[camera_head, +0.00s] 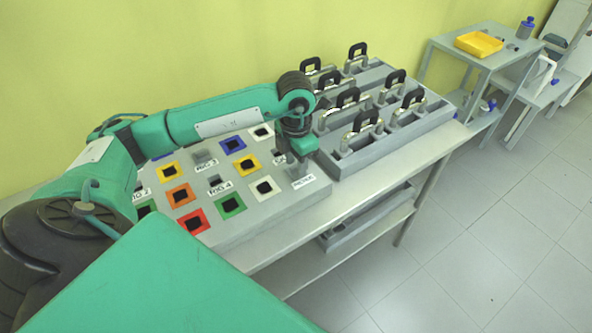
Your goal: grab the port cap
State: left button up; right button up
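My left arm reaches across a grey board (262,211) on the table, and my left gripper (300,168) points down at the board's right end. It is just above or at the surface, close to a white label (303,182). The fingertips are small and dark, so I cannot tell whether they are open or shut, or whether they touch anything. I cannot clearly make out a port cap; it may be hidden by the gripper. The board has rows of coloured square frames with dark centres, such as a red one (185,222) and a green one (240,204). My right gripper is not in view.
Right of the board, a grey rack (345,170) holds several metal pieces with black handles, close to my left gripper. A grey tray (345,236) lies on the shelf below. A side table at the far right bears a yellow bin (478,46). The floor at right is clear.

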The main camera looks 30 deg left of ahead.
pick_arm(q)
grip_shut()
jog(key=shift+r, duration=0.15)
